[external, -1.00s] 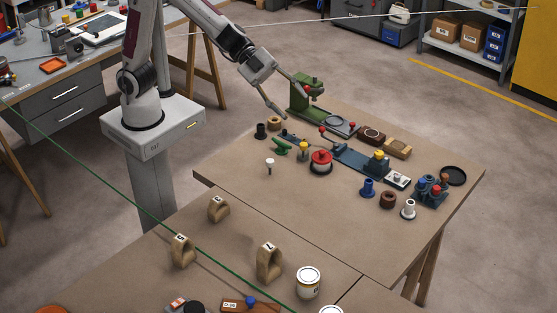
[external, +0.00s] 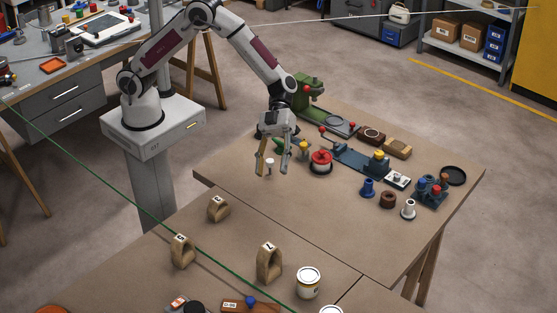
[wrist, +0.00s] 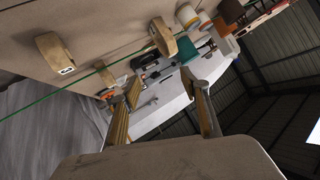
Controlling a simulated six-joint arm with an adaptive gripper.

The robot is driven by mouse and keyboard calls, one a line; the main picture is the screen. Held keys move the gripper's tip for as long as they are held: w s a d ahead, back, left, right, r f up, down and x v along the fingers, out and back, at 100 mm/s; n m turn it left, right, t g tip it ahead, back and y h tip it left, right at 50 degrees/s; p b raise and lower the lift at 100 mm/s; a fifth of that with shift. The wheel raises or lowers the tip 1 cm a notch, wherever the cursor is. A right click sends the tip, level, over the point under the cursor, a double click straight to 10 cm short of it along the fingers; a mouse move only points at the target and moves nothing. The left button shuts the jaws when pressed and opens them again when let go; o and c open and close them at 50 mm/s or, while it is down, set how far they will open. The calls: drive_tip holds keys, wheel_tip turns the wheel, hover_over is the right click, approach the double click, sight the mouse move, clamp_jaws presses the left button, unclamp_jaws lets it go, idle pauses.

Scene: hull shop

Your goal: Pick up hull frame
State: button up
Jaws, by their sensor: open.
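Three tan, arch-shaped hull frames with small white number tags stand on the near bench: one at the back (external: 218,209), one at the left (external: 182,252) and one at the right (external: 269,263). The numbers are hard to read. In the wrist view, one arch (wrist: 54,50) shows at the upper left and another (wrist: 163,38) at the top centre. My gripper (external: 273,173) is open and empty above the far bench, behind the frames and apart from them. Its two fingers also show spread in the wrist view (wrist: 161,80).
A green line crosses low over the near bench by the frames. A yellow-labelled can (external: 308,283) stands right of them. Below my gripper is a small white-topped peg (external: 270,163); a red-topped round part (external: 320,162) and several fittings lie to the right.

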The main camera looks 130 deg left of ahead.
drive_tip(key=s+f+m+g+h, duration=0.1)
drive_tip(key=s+f+g+h, duration=0.1)
drive_tip(key=s+f+g, duration=0.35)
drive_tip(key=m+g+h, duration=0.1)
drive_tip(key=g+h, duration=0.1)
approach(219, 198)
drive_tip(key=a, duration=0.1)
drive_tip(key=shift+r, duration=0.2)
drive_tip(key=shift+x, duration=3.4)
drive_tip(key=shift+d, duration=0.1)
drive_tip(key=shift+x, duration=2.5)
drive_tip(key=shift+f, duration=0.1)
